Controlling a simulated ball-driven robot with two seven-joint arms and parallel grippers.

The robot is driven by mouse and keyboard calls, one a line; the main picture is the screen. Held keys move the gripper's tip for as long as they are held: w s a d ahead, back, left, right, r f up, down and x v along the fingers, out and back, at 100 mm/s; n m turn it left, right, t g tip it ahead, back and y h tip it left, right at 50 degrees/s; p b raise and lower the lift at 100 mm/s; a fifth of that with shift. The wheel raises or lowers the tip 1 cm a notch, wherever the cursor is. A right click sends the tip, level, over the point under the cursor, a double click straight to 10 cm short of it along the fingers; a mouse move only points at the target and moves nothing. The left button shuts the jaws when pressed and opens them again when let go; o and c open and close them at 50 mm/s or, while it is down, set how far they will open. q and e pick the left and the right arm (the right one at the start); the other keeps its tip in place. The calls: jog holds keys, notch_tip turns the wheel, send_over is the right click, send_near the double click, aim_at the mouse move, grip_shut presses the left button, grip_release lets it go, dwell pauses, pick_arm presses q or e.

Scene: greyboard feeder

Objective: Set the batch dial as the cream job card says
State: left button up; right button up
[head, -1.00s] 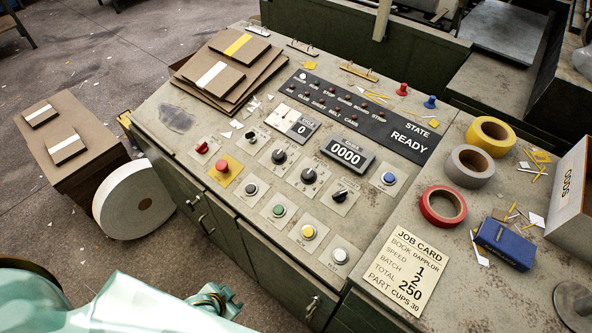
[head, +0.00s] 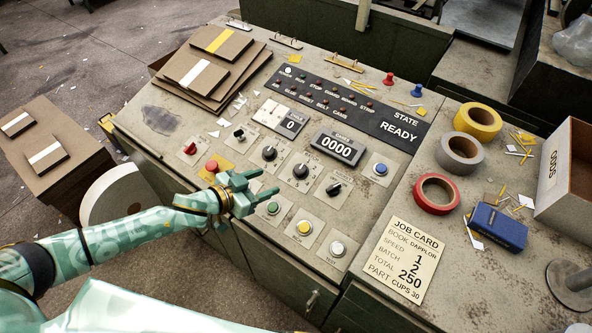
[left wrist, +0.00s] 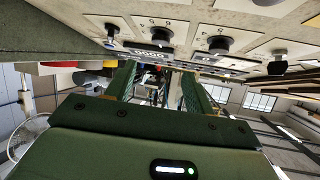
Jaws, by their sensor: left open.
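The cream job card (head: 404,262) lies on the bench at the lower right; it reads speed 1, batch 2, total 250. Black dials sit on pale plates on the sloping panel: an upper-left dial (head: 269,153), a middle dial (head: 300,171) and a lower-right pointer knob (head: 334,188). Their labels are too small to tell which is the batch dial. My left gripper (head: 265,182) is open and empty over the panel, left of the middle dial and apart from it. In the left wrist view, two black dials (left wrist: 152,31) (left wrist: 219,44) show beyond the open fingers (left wrist: 157,80). My right gripper is out of view.
A red mushroom button (head: 212,166) is close to my left wrist. Green (head: 273,208), yellow (head: 304,228) and white (head: 337,248) buttons line the front. The counter (head: 337,147) reads 0000. Tape rolls (head: 437,194) and a blue box (head: 498,228) stand right.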

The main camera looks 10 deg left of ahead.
aim_at(299, 169)
pick_arm(q)
jog(key=b+x, duration=0.3)
jog(key=x, duration=0.8)
jog(key=shift+w+d+f, duration=0.15)
jog(key=shift+f, duration=0.15)
jog(key=shift+w+d+f, duration=0.1)
jog(key=shift+w+d, duration=0.25)
jog(key=shift+w, duration=0.05)
jog(key=c, duration=1)
